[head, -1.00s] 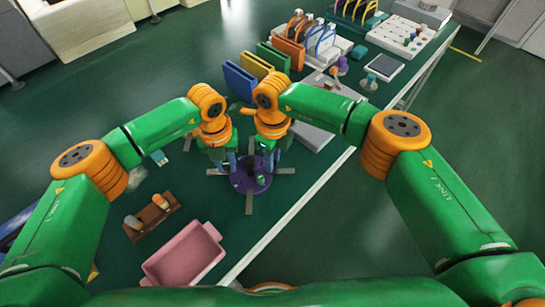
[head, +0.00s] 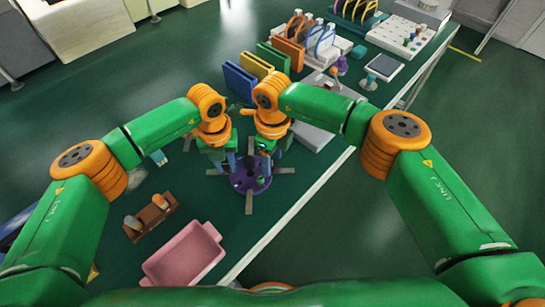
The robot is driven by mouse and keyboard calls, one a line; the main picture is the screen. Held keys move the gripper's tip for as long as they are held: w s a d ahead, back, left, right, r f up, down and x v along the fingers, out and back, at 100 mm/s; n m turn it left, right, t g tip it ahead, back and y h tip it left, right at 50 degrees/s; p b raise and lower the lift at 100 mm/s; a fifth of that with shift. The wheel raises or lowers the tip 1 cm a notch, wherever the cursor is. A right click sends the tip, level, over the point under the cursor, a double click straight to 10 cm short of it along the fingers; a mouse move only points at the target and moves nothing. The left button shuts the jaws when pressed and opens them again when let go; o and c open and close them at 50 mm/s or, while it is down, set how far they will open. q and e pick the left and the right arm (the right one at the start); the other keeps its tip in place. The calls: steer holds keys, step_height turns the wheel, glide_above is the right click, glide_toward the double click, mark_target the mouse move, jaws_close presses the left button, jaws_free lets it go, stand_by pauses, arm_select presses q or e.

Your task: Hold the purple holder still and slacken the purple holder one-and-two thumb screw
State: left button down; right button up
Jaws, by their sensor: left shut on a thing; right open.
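The purple holder (head: 250,183) is a round purple piece on the green table, with grey strips reaching out around it. Small dark and green parts stand on its top; I cannot tell which is the one-and-two thumb screw. My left gripper (head: 232,168) points down at the holder's left back edge and is shut on it, as far as I can see. My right gripper (head: 268,163) is open at the holder's right back side, close to the parts on its top. The wrists above hide the back of the holder.
A pink tray (head: 185,255) lies at the table's front, with a brown block (head: 151,216) holding two pieces behind it. Blue (head: 240,82), yellow, green and orange upright panels stand behind my grippers. The table's right edge (head: 300,205) runs close by.

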step_height(320, 180, up, 12)
stand_by(0.3)
arm_select(q)
steer(key=c, duration=0.6)
jaws_free()
